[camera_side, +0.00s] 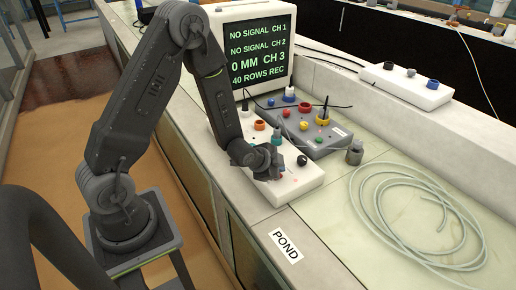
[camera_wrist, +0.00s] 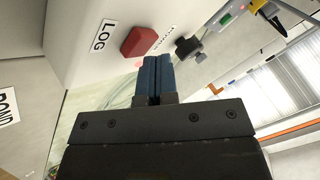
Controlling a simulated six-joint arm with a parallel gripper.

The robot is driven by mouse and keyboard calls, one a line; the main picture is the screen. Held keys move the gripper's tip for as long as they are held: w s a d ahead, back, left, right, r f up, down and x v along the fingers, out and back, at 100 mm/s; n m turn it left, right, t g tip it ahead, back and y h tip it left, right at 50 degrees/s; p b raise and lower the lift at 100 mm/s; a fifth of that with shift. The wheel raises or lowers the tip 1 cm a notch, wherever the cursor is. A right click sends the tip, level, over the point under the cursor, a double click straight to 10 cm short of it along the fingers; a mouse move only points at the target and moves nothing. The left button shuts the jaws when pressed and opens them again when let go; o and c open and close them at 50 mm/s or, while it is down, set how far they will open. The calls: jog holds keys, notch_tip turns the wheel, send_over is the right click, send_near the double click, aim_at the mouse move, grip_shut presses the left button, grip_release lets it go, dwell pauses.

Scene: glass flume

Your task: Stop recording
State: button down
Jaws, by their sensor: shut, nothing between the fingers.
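A white box (camera_side: 312,177) with coloured sockets and plugs stands on the bench in front of the monitor. In the wrist view its white face (camera_wrist: 88,62) carries a LOG label (camera_wrist: 104,37) and a red square button (camera_wrist: 138,40). My gripper (camera_wrist: 156,78) is shut and empty, its blue fingertips close below the red button in the picture; I cannot tell whether they touch it. In the side view my gripper (camera_side: 299,161) is low over the white box and hides part of it. The monitor (camera_side: 258,56) reads "40 ROWS REC", "0 MM CH 3" and no signal on channels 1 and 2.
A grey box (camera_side: 318,143) with plugs and cables stands behind the white box. A coiled hose (camera_side: 365,215) lies on the right. A POND label (camera_side: 286,245) marks the front ledge. Another white box (camera_side: 398,84) is farther back.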

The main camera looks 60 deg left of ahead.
jog(key=shift+f, duration=0.35)
jog(key=shift+r, duration=0.1)
dwell(0.3)
jog(key=shift+r, duration=0.9)
jog(key=shift+r, duration=3)
